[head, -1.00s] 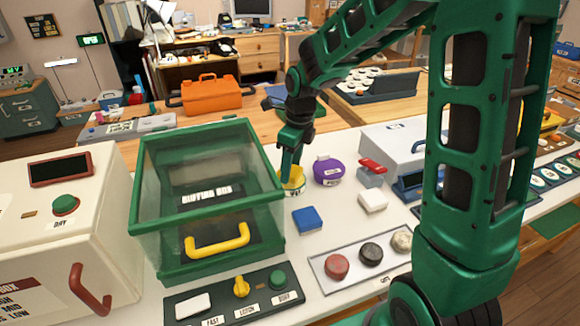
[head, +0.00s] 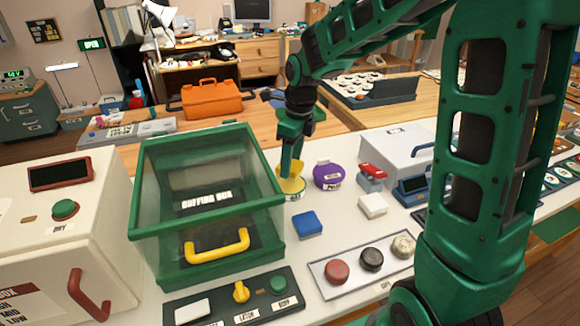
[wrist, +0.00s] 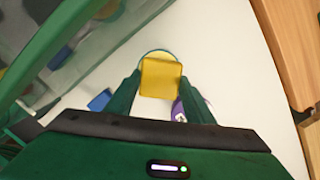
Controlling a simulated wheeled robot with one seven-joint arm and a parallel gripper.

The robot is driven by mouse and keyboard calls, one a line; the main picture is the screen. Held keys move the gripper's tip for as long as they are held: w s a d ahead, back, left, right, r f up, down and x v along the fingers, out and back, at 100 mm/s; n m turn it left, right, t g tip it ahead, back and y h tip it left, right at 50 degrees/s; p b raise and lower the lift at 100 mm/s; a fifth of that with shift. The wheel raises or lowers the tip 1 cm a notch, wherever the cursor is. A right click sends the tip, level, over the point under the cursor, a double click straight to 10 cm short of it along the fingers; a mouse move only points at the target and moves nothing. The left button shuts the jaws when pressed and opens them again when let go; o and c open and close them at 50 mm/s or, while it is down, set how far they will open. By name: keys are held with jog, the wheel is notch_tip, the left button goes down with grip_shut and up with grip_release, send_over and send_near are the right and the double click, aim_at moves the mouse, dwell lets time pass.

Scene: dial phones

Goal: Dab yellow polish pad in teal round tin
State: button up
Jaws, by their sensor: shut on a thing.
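My gripper (head: 290,172) is shut on the yellow polish pad (head: 292,183), to the right of the green buffing box. In the wrist view the pad (wrist: 160,78) sits between my two fingers. The round tin (head: 294,196) stands on the white table directly under the pad. Its curved rim (wrist: 157,51) shows just past the pad's far edge in the wrist view. The pad covers most of the tin's opening, and I cannot tell whether it touches what is inside.
The clear-sided green buffing box (head: 208,205) stands close on the left. A purple round container (head: 328,176) is close on the right. A blue block (head: 307,224) lies in front, with a white block (head: 373,205) beyond it. A tray (head: 345,287) holds three round pads.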

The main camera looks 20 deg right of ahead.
jog(key=shift+r, duration=1.65)
jog(key=w+d+f+n, duration=0.1)
jog(key=w+d+n, duration=0.1)
jog(key=n, duration=0.6)
jog(key=w+d+f+n+g, duration=0.1)
jog(key=w+d+f+n, duration=0.1)
jog(key=w+n, duration=0.3)
jog(key=w+d+f+n+g, duration=0.1)
jog(key=w+f+n, duration=0.1)
jog(key=n, duration=0.8)
jog(key=shift+w+d+f+n+h, duration=0.1)
jog(key=shift+w+d+n+h, duration=0.1)
jog(key=shift+w, duration=0.25)
jog(key=shift+w+d+n+h, duration=0.1)
jog(key=shift+w+d, duration=0.1)
jog(key=shift+w, duration=0.25)
